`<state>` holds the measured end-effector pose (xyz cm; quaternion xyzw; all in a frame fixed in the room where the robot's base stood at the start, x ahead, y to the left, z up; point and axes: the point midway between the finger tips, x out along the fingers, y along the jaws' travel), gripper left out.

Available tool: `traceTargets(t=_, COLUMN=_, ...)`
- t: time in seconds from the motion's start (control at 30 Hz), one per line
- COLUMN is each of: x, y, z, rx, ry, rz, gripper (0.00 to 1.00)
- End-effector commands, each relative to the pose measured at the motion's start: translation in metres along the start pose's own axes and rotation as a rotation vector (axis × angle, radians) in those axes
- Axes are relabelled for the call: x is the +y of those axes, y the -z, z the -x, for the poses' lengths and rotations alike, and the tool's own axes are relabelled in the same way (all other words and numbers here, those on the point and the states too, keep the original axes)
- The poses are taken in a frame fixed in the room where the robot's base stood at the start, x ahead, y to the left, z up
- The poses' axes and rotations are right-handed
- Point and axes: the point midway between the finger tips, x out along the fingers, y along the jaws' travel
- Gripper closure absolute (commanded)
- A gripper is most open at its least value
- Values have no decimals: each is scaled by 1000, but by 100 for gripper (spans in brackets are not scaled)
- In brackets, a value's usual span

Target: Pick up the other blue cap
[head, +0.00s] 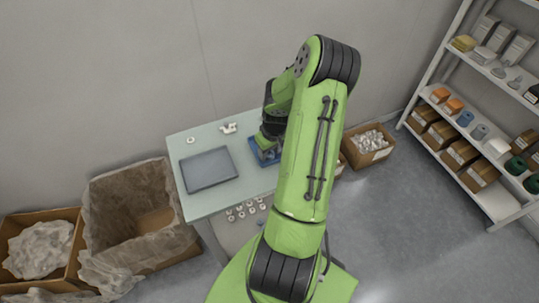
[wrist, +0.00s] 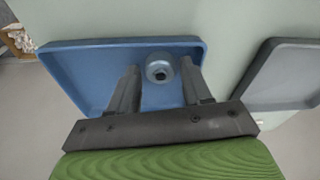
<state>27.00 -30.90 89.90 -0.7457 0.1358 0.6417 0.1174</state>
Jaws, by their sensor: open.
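A round blue-grey cap (wrist: 158,69) with a dark centre lies in the blue tray (wrist: 78,62), close to one wall. It is the only cap visible in that tray. My gripper (wrist: 161,76) is open, with one finger on each side of the cap in the wrist view. I cannot tell whether either finger touches it. In the head view the blue tray (head: 264,158) shows partly at the table's right side. My arm hides the cap and most of the gripper there.
A dark grey tray (head: 209,169) lies left of the blue tray on the pale table (head: 196,206). A small white fixture (head: 229,128) and a white ring (head: 191,140) stand at the back. Several white parts (head: 240,213) sit below. Cardboard boxes flank the table; a shelf (head: 440,142) stands right.

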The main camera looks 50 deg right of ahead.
Motion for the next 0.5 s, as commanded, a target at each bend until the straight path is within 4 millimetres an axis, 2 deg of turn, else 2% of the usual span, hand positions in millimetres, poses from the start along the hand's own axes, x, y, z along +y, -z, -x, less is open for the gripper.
traceTargets(t=0.13, x=0, y=0, z=1, rx=0, ry=-1, rz=0, gripper=51)
traceTargets(t=0.3, x=0, y=0, z=1, rx=0, ry=0, rz=0, gripper=77)
traceTargets(t=0.5, x=0, y=0, z=1, rx=0, ry=0, rz=0, gripper=81)
